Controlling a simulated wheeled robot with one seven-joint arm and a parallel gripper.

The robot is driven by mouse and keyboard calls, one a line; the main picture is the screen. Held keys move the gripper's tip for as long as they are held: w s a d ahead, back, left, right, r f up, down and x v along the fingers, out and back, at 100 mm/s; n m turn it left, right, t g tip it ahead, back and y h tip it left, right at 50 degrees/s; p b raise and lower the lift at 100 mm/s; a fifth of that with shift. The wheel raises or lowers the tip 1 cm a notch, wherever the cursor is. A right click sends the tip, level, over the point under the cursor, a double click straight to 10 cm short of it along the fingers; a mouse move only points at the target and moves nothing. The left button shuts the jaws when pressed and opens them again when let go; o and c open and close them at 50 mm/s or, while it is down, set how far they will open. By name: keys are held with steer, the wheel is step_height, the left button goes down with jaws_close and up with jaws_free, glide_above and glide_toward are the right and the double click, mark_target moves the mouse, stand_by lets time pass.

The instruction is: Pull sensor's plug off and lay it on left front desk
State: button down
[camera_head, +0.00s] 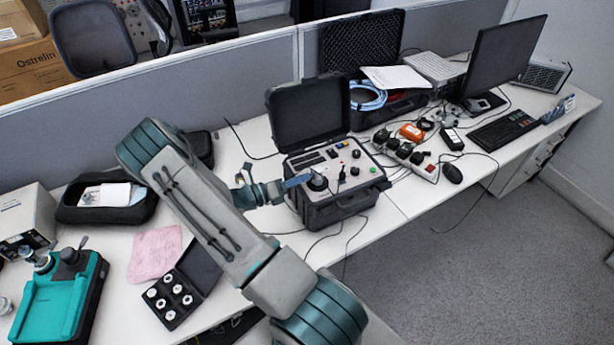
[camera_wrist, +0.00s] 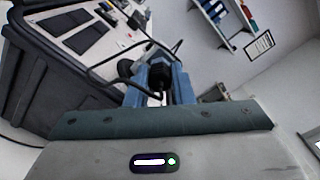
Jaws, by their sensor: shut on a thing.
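The open black instrument case (camera_head: 340,207) stands on the white desk, with a panel of knobs, buttons and a small screen. A dark round sensor mount (camera_head: 317,182) sits at the panel's left part. My gripper (camera_head: 300,180) reaches it from the left, with its blue fingertips beside it. In the wrist view the blue fingers are shut on a small dark piece, which looks like the sensor's plug (camera_wrist: 157,78). A black cable (camera_wrist: 110,70) loops near it over the panel. Whether the plug is still joined to the sensor cannot be told.
The white desk (camera_head: 225,303) has bare room left of the instrument. A pink cloth (camera_head: 155,254), a black case of small parts (camera_head: 172,298) and a teal device (camera_head: 62,300) lie further left. The raised case lid (camera_head: 308,112) stands behind the panel. Power strips (camera_head: 407,155) and cables lie right.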

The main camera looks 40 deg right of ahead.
steer(key=shift+w+a, duration=0.1)
steer(key=v, duration=0.3)
steer(key=shift+a, duration=0.1)
stand_by(0.5)
steer(key=shift+w+a+f+m+t+y, duration=0.5)
steer(key=shift+a+f+t+y, duration=0.35)
steer(key=shift+f+y, duration=1.6)
steer(key=shift+w+a+f+m+t+y, duration=0.7)
steer(key=shift+f+y, duration=0.95)
steer(key=shift+y, duration=1.55)
steer(key=shift+w+a+f+m+t+y, duration=0.15)
steer(key=shift+a+f+m+t+y, duration=0.55)
steer(key=shift+f+y, duration=1.75)
steer(key=f+b, duration=0.2)
steer(key=f+y+b, duration=0.1)
steer(key=shift+w+a+n+t, duration=0.1)
steer(key=shift+a+n+t, duration=0.25)
steer(key=shift+a+n, duration=0.05)
steer(key=shift+f+b, duration=0.45)
steer(key=shift+f, duration=0.3)
